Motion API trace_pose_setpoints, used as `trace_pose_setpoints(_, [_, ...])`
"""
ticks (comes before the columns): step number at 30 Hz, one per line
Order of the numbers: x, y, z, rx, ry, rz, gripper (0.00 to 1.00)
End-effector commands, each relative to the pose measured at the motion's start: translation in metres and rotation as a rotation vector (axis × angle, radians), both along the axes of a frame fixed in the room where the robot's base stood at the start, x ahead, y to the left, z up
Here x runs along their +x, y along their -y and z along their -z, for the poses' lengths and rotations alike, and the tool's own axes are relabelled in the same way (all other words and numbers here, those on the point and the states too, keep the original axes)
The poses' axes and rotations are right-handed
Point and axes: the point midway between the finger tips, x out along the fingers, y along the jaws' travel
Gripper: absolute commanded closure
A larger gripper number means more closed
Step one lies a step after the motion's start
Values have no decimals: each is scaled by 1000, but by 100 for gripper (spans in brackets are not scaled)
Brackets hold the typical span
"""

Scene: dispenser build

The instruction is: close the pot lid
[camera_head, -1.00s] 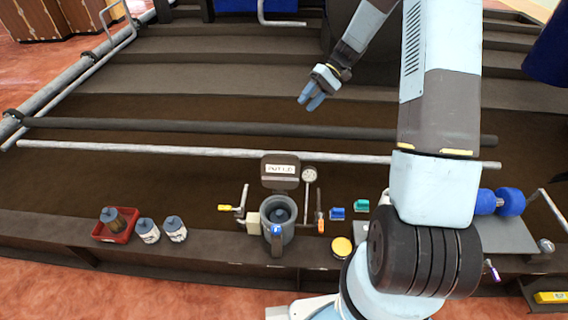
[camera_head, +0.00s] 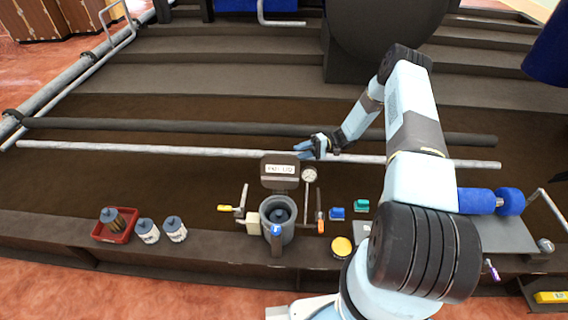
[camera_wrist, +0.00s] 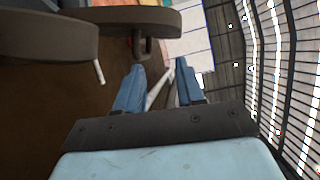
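The pot (camera_head: 289,232) is a grey cylinder with a dark inside and a blue-tagged front handle, standing on the front ledge. Its lid (camera_head: 279,183) is a dark brown plate with a white label, raised upright behind the open pot. My gripper (camera_head: 302,150) is above and slightly right of the lid, apart from it in the head view. In the wrist view my gripper (camera_wrist: 158,75) has its two blue fingers spread with nothing held between them. Dark brown rounded parts show ahead at the upper left there; I cannot tell surely which is the lid.
A gauge (camera_head: 309,175) on a thin post and an orange-tipped lever (camera_head: 320,225) stand right of the pot. A yellow-tipped lever (camera_head: 226,208) is to its left. A long pale rail (camera_head: 120,148) runs behind.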

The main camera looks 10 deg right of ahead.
Motion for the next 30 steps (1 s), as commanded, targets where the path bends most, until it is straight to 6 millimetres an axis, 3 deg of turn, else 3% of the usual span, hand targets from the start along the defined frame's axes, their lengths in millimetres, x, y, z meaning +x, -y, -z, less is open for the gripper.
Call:
trace_pose_setpoints(3, [-3,-1,22,44,-6,31,62])
trace_pose_setpoints(9, [-5,-4,36,78,-7,55,62])
trace_pose_setpoints(24, [-17,-63,34,78,-6,54,62])
trace_pose_setpoints(30, [-20,-75,33,79,-6,54,62])
